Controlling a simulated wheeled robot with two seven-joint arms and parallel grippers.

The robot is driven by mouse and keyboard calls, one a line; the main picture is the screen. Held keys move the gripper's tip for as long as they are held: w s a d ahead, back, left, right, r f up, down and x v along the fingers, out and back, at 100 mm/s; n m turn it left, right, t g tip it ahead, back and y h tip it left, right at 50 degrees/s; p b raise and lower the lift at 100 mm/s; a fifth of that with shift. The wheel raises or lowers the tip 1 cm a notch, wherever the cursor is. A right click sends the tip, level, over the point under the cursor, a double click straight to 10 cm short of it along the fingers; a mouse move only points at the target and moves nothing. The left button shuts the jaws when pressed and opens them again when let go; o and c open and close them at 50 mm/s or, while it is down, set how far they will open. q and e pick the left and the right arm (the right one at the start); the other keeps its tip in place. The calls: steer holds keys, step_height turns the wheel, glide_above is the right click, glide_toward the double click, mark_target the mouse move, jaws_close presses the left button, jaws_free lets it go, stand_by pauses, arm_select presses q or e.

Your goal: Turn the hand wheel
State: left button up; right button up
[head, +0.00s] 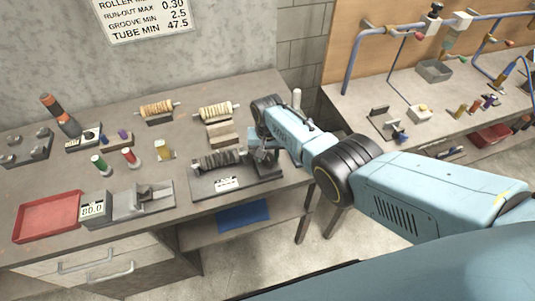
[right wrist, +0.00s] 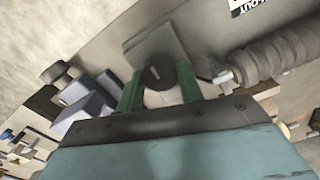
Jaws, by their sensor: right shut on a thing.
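A run-out fixture with a dark ribbed roller (head: 218,160) stands on a dark base plate (head: 208,190) at the front of the left bench. My right gripper (head: 264,152) is at the right end of this fixture. In the right wrist view its two green fingers (right wrist: 158,82) are closed on a dark round part, apparently the hand wheel (right wrist: 157,73), one finger on each side. The ribbed roller (right wrist: 275,58) is to the right of it in that view. In the head view my gripper and arm hide most of the wheel. My left gripper is not in view.
Two wound rollers (head: 215,112) on stands are behind the fixture. Coloured plugs, a grey gauge block with an 80.0 display (head: 93,209) and a red tray (head: 48,216) are to the left. A second bench with blue pipes (head: 352,70) is at the right, past a gap.

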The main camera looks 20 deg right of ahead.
mark_target(268, 156)
steer(key=m, duration=0.5)
steer(key=shift+w+r+m, duration=0.1)
steer(key=shift+m, duration=0.2)
steer(key=m, duration=0.5)
steer(key=shift+m, duration=0.3)
steer(key=o, duration=1)
steer(key=shift+r, duration=0.1)
step_height(268, 156, up, 2)
steer(key=shift+b, duration=0.3)
step_height(268, 156, up, 11)
